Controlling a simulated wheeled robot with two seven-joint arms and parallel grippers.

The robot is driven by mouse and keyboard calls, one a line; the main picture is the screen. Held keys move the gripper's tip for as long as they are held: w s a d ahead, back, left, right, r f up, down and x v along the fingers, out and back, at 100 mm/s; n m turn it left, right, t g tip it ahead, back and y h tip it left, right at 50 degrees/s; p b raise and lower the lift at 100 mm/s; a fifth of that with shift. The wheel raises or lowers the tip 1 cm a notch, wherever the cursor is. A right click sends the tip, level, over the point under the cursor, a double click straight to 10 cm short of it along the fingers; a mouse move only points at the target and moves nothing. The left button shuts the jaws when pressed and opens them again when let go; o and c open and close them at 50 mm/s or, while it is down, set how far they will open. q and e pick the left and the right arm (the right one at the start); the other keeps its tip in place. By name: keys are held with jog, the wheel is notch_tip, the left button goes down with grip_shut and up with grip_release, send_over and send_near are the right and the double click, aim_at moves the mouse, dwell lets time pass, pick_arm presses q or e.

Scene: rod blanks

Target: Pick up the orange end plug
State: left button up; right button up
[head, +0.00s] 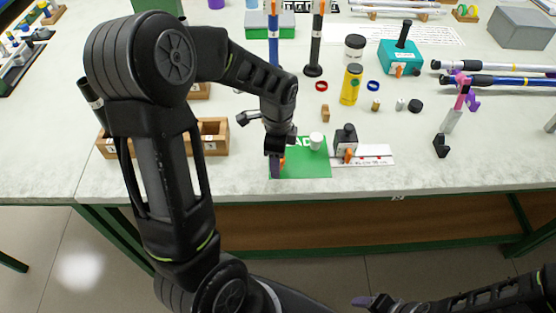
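A small orange piece (283,161), which looks like the orange end plug, shows at the left part of the green mat (310,170), mostly hidden by my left gripper.
A white cap (316,140) stands on the mat. Just right are a black block with an orange lever (345,138) and a white scale strip (376,154). A wooden box (214,136) lies left. Upright rods and a yellow bottle (350,85) stand behind. The table front right is clear.

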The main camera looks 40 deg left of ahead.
dwell(0.5)
pick_arm(q)
grip_shut()
dwell(0.5)
